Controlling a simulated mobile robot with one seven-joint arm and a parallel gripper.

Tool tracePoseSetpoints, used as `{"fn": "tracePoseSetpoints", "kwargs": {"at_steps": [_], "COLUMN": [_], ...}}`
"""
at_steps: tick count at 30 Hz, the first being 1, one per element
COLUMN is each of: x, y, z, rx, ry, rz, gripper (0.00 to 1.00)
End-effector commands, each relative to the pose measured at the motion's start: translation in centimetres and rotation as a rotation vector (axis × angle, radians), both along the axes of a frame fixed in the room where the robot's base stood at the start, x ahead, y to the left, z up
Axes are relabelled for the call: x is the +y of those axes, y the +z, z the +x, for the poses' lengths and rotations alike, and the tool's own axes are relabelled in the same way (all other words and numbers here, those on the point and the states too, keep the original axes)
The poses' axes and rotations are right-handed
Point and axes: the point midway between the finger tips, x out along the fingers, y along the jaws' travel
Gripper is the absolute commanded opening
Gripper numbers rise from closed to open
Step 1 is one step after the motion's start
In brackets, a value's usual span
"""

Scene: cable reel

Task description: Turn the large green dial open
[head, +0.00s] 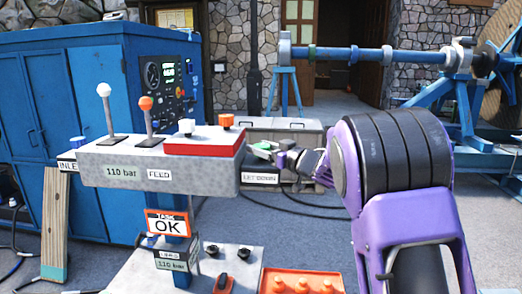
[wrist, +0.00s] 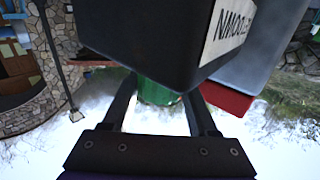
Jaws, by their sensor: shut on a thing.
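The green dial (head: 262,146) shows as a small green patch at the right end of the grey control console (head: 160,175), by its red block. In the wrist view the dial (wrist: 158,95) is a green round part between my two fingers, its upper part hidden behind a dark box. My gripper (head: 277,152) reaches it from the right and is shut on it; the fingers also show in the wrist view (wrist: 160,108). How far the dial is turned cannot be told.
A "LET DOWN" label (head: 260,178) sits below the dial. Levers with a white knob (head: 103,90) and an orange knob (head: 145,103) stand on the console. A sign (head: 167,223) reads "TASK OK". A blue cabinet (head: 60,110) stands behind left.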

Motion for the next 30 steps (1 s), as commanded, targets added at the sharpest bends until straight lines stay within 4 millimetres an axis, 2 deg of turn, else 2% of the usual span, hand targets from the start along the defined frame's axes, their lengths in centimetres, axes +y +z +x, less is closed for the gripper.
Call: {"fn": "tracePoseSetpoints", "kwargs": {"at_steps": [7, 30], "x": [0.11, 0.26], "y": [-0.58, -0.06], "z": [-0.13, -0.05], "rx": [0.001, 0.005], "ry": [-0.174, -0.618], "rz": [0.003, -0.003], "gripper": [0.04, 0.04]}}
